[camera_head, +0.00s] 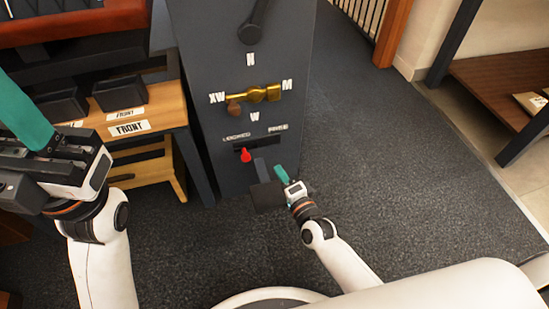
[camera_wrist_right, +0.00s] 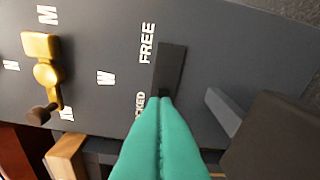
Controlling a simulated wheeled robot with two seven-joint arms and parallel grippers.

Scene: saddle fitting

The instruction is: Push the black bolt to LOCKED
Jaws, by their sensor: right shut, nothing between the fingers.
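The grey cabinet has LOCKED on the left and FREE on the right above a dark slot (camera_head: 258,147), which also shows in the right wrist view (camera_wrist_right: 171,68). A red knob (camera_head: 245,155) stands at the LOCKED end. I cannot tell the black bolt from the dark slot. My right gripper (camera_head: 279,172) is shut and empty, just in front of and below the slot in the head view. In the right wrist view its teal fingers (camera_wrist_right: 160,99) cover the LOCKED end; contact cannot be told. My left gripper (camera_head: 22,115) is at the far left; its jaw gap is hidden.
A brass lever (camera_head: 260,93) sits above the slot among letters N, M, W and XW. A grey bar (camera_head: 262,170) juts out below the slot, with a dark block (camera_head: 268,197) near my right gripper. A wooden bench (camera_head: 165,110) stands left.

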